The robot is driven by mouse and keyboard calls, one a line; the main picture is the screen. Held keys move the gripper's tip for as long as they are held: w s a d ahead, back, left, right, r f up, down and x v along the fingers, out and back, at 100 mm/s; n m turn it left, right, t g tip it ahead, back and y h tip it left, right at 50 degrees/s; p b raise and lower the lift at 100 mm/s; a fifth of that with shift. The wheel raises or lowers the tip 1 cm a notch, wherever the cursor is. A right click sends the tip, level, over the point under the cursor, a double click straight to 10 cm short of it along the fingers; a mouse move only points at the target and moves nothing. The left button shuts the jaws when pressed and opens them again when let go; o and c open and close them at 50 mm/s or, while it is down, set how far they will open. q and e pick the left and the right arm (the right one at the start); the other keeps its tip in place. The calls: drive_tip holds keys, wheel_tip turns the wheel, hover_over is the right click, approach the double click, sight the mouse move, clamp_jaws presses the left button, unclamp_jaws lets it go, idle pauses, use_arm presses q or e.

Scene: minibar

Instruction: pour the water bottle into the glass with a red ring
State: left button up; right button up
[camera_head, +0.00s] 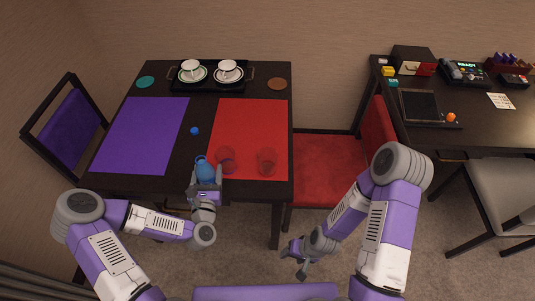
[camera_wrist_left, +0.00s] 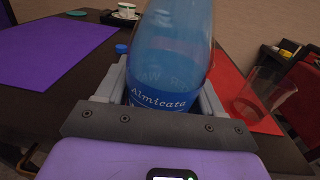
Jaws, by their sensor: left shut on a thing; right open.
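The blue water bottle (camera_head: 205,168) is in my left gripper (camera_head: 205,184), at the front edge of the dark table. In the left wrist view the bottle (camera_wrist_left: 170,60) fills the middle, with white lettering, between the jaws. Two clear glasses stand on the red mat: one (camera_head: 226,158) just right of the bottle, another (camera_head: 267,161) farther right. The left wrist view shows one glass (camera_wrist_left: 264,96) apart from the bottle. I cannot make out which glass has a red ring. My right gripper (camera_head: 298,258) is open and empty, low in front of the table.
A blue cap (camera_head: 195,131) lies between the purple mat (camera_head: 142,135) and the red mat (camera_head: 250,118). A black tray (camera_head: 209,86) with two cups on saucers is at the back. A red chair (camera_head: 328,170) stands at the right. The purple mat is bare.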

use_arm(q)
wheel_tip(320, 180, up, 17)
drive_tip(key=p, duration=1.6)
drive_tip(key=shift+f, duration=0.15)
use_arm(e)
wheel_tip(320, 180, up, 17)
drive_tip(key=shift+f, duration=0.2)
use_arm(q)
drive_tip(key=shift+p, duration=0.3)
use_arm(e)
drive_tip(key=shift+r, duration=0.1)
drive_tip(key=shift+c, duration=1.1)
use_arm(q)
drive_tip(key=shift+d, duration=0.1)
use_arm(e)
drive_tip(key=shift+c, duration=0.3)
